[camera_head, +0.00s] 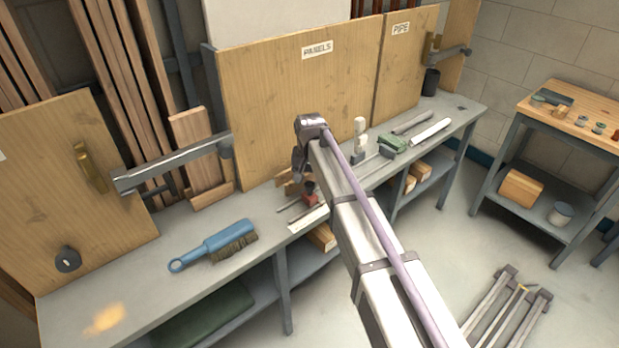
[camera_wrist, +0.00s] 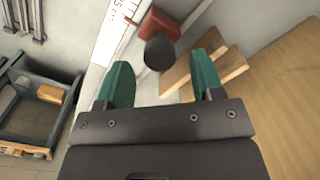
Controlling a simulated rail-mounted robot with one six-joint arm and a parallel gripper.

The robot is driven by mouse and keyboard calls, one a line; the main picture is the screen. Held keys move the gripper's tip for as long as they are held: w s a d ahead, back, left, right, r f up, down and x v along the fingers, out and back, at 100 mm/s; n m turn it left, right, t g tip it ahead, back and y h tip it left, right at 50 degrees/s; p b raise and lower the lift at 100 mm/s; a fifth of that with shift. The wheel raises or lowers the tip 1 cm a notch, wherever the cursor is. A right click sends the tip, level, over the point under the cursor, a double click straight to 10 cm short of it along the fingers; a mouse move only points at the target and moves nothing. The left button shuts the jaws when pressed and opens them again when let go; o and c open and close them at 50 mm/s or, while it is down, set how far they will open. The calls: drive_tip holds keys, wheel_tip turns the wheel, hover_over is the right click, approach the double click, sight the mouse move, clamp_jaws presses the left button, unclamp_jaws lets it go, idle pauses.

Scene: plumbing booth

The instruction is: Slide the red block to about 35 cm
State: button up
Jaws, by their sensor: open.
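The red block (camera_head: 311,199) sits on the bench beside a white scale strip (camera_head: 307,219). In the wrist view the red block (camera_wrist: 160,24) has a dark rounded knob (camera_wrist: 158,53) on its near side. The white strip (camera_wrist: 114,28) beside it carries tick marks and partly readable print; I cannot read the block's position. My gripper (camera_wrist: 163,72) is open, its two green fingers apart, with the knob just beyond and between the fingertips. I see no contact. In the head view my gripper (camera_head: 299,172) is above the block, and my arm hides part of the area.
Pale wooden pieces (camera_wrist: 205,72) lie close to the right finger. On the bench, a blue brush (camera_head: 220,243) lies to the left, and a green-and-grey tool (camera_head: 391,144) and pipes (camera_head: 428,131) lie to the right. A wooden panel (camera_head: 290,95) stands behind the bench.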

wheel_tip(320, 180, up, 9)
drive_tip(key=p, duration=0.7)
drive_tip(key=shift+f, duration=0.2)
drive_tip(key=shift+f, duration=0.1)
drive_tip(key=s+d, duration=2.3)
drive_tip(key=s, duration=0.2)
